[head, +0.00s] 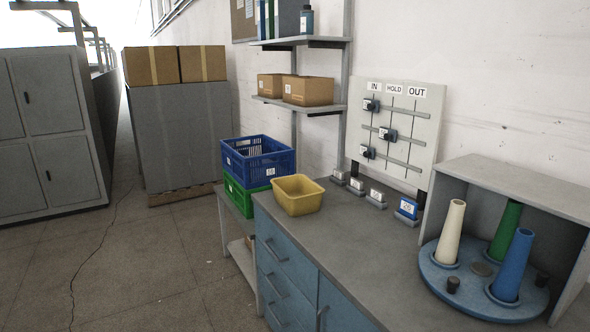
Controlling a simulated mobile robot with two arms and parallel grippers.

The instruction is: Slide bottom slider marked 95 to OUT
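A pale upright board (426,128) stands at the back of the counter, with column labels IN, HOLD and OUT along its top. It carries three horizontal rails, each with a dark slider. The bottom slider (367,152) sits at the left end of its rail, under IN. Its small white tag is too small to read. The top slider (371,105) is also under IN. The middle slider (388,134) is under HOLD. The bottom rail (400,163) is clear toward OUT. Neither of my grippers is in view.
A grey counter (340,240) lies before the board. Small tagged blocks and a blue block (407,209) stand below the board. A yellow bin (299,195) is on the left. A blue turntable (455,292) with white, green and blue cones stands right, partly under a grey hood.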

